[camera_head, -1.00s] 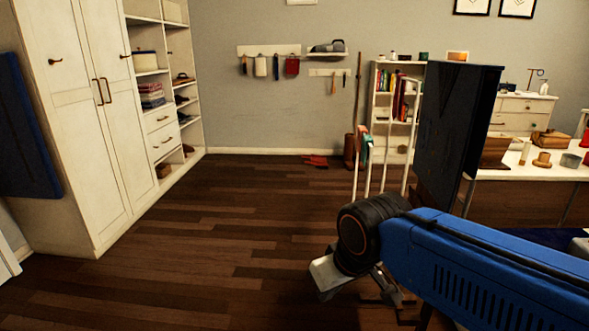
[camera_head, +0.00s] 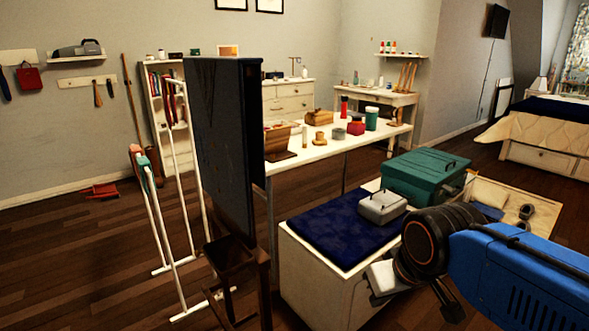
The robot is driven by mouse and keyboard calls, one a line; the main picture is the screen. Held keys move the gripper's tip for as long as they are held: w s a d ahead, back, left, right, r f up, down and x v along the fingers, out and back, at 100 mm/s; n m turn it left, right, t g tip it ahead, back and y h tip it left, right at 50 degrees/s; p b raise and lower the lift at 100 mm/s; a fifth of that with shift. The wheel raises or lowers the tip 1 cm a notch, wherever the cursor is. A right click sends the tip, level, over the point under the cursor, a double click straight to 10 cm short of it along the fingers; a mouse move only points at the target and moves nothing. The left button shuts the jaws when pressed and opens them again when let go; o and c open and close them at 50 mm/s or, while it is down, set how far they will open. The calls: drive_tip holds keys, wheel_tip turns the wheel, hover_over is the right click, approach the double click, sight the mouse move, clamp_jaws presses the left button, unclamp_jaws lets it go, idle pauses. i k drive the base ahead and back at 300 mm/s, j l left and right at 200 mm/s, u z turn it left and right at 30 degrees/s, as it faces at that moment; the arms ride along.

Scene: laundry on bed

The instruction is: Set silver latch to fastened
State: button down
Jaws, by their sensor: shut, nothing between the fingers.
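I cannot make out a silver latch clearly in the head view. A teal green box (camera_head: 425,180) with a dark handle on its lid stands on the white cabinet (camera_head: 325,285), towards its back right. A small silver-grey case (camera_head: 382,207) with a dark handle sits in front of it, on a dark blue cloth (camera_head: 330,227). Any latch on either is too small to tell. My gripper (camera_head: 384,285) is shut and empty at the lower right, in front of the cabinet in the picture. My arm hides part of the cabinet's right side.
A dark upright panel (camera_head: 222,145) stands left of the cabinet, beside a white drying rack (camera_head: 165,240). A white table (camera_head: 325,150) with several small items stands behind. A bed (camera_head: 545,135) is at the far right. Wooden floor (camera_head: 70,265) is open at left.

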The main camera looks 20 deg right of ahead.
sight(450, 189)
drive_tip(key=l+z, duration=0.15)
drive_tip(key=z, duration=1.1)
